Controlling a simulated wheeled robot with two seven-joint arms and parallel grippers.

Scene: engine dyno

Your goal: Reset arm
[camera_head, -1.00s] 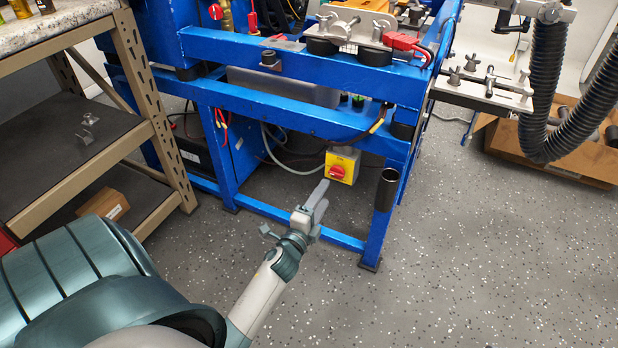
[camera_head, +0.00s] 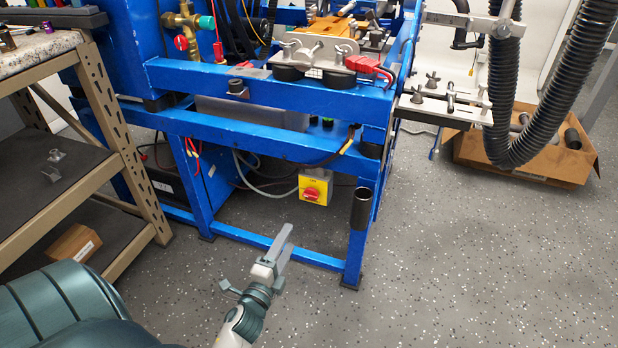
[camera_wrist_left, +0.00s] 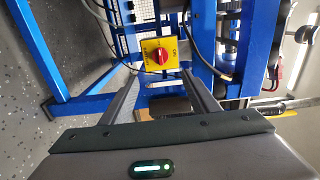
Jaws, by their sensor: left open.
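My left gripper (camera_head: 281,246) is low over the floor in front of the blue engine stand, its arm coming in from the bottom left. It is open and empty. In the left wrist view the two fingers (camera_wrist_left: 165,88) stand apart, with nothing between them. A yellow switch box with a red rotary knob (camera_head: 313,188) is mounted low on the blue frame, beyond and above the fingertips. The switch also shows in the left wrist view (camera_wrist_left: 160,55), ahead of the fingers and apart from them. My right gripper is in neither view.
The blue stand (camera_head: 270,145) fills the middle, with a black tube (camera_head: 361,208) on its front leg. A shelf rack (camera_head: 120,140) stands at left. A cardboard box (camera_head: 520,158) and a black corrugated hose (camera_head: 500,95) are at right. The floor at front right is clear.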

